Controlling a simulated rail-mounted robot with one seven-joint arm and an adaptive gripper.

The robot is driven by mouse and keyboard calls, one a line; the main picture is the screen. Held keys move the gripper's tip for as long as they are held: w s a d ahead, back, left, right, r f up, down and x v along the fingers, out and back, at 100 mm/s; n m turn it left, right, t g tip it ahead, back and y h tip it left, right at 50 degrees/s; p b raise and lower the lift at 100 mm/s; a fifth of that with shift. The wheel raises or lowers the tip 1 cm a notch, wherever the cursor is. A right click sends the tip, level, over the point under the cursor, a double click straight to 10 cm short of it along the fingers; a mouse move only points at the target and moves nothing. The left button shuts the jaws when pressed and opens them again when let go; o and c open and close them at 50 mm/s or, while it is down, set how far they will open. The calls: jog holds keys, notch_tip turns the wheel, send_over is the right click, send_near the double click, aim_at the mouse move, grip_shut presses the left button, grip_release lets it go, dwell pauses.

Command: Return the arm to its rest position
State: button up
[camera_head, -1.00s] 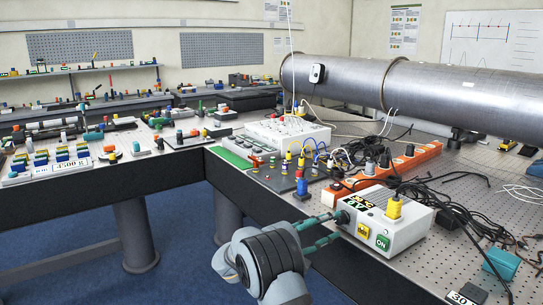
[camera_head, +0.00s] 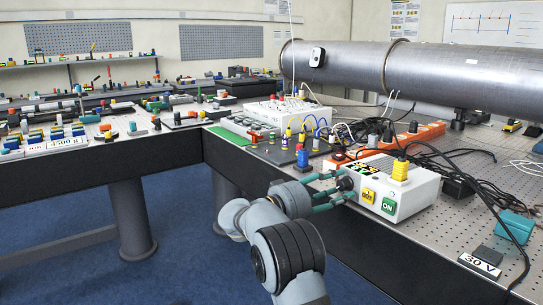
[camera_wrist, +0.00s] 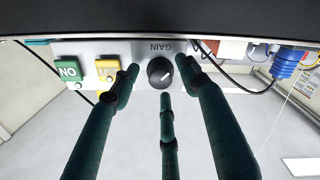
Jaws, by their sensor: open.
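My gripper (camera_head: 342,184) is at the left end of the white control box (camera_head: 415,193), low over the near table edge. Its dark green fingers are spread open around the black knob (camera_head: 346,183). In the wrist view three fingers of my gripper (camera_wrist: 165,75) point at the box face, and the black GAIN knob (camera_wrist: 160,73) shows between their tips. I cannot tell whether any finger touches the knob. Nothing is held. My grey arm reaches in from the bottom of the head view.
A yellow button (camera_head: 368,195), a green ON button (camera_head: 389,206) and a yellow plug (camera_head: 400,170) are close by on the box. An orange power strip (camera_head: 415,135) and black cables lie behind. The blue floor (camera_head: 190,265) left of my arm is clear.

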jog(key=m, duration=0.5)
jog(key=shift+m, duration=0.3)
